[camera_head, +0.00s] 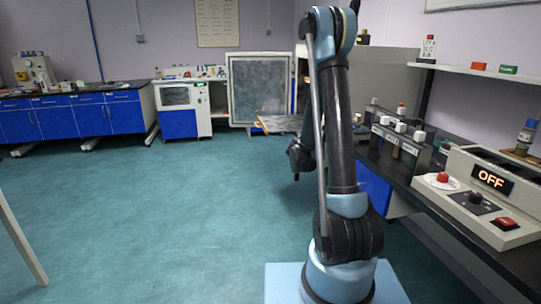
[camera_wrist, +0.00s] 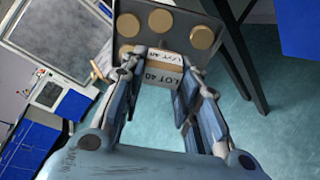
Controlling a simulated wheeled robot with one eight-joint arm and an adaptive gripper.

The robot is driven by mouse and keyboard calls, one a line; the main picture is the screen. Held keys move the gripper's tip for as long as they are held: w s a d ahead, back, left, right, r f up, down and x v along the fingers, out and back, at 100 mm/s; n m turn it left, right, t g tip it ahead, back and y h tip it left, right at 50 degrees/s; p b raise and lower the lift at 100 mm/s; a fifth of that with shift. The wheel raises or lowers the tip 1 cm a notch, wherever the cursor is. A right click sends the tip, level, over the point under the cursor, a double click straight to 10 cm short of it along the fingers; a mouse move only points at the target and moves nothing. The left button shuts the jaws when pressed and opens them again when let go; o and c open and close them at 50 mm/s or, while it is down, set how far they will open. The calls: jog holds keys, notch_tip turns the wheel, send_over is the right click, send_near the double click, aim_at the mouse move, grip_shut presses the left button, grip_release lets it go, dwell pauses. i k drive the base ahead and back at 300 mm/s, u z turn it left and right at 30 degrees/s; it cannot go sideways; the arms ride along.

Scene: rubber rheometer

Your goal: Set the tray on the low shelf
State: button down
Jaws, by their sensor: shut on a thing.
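The tray (camera_wrist: 122,9) is a dark, flat plate with several round tan discs on it, seen at the top of the wrist view. A pale block with a "LOT 40" label (camera_wrist: 160,68) stands at its near edge. My gripper (camera_wrist: 163,64) is shut on this block, one finger on each side, so it holds the tray. Its height above the floor is hard to judge. In the head view my gripper is mostly hidden behind my arm.
A bench with a control box reading "OFF" (camera_head: 490,182) runs along the right.

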aim_at(272, 119)
jog(key=u, duration=0.1)
jog(key=i, duration=0.9)
jog(key=u, duration=0.45)
jog(key=i, duration=1.75)
jog(key=u, duration=0.3)
